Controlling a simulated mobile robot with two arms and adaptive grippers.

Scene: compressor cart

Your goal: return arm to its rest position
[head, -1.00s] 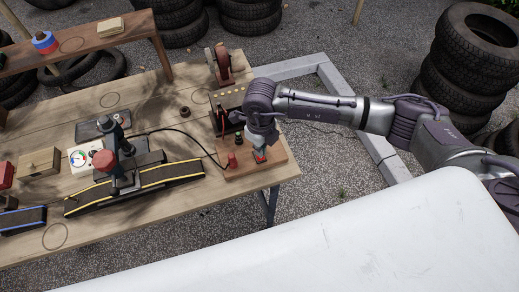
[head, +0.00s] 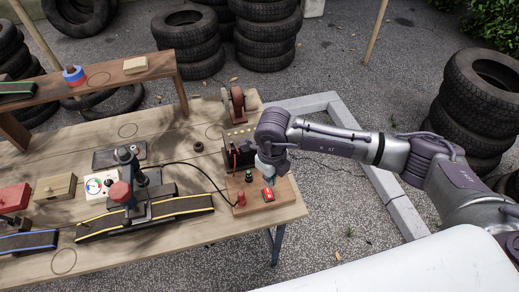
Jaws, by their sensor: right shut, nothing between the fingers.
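My right arm (head: 335,140) reaches in from the right over the right end of the wooden table (head: 200,136). My right gripper (head: 267,181) points down, shut and empty, mostly hidden by its own wrist. It is just behind a red rocker switch (head: 268,194) on a small wooden board (head: 275,209). A red knob (head: 241,198) and a dark green button (head: 249,176) stand on the same board. My left gripper is not in view.
A dark box with a row of terminals (head: 238,137) stands close to my right wrist. A grinder-like wheel (head: 237,103) is behind it. Stacked tires (head: 475,100) stand right.

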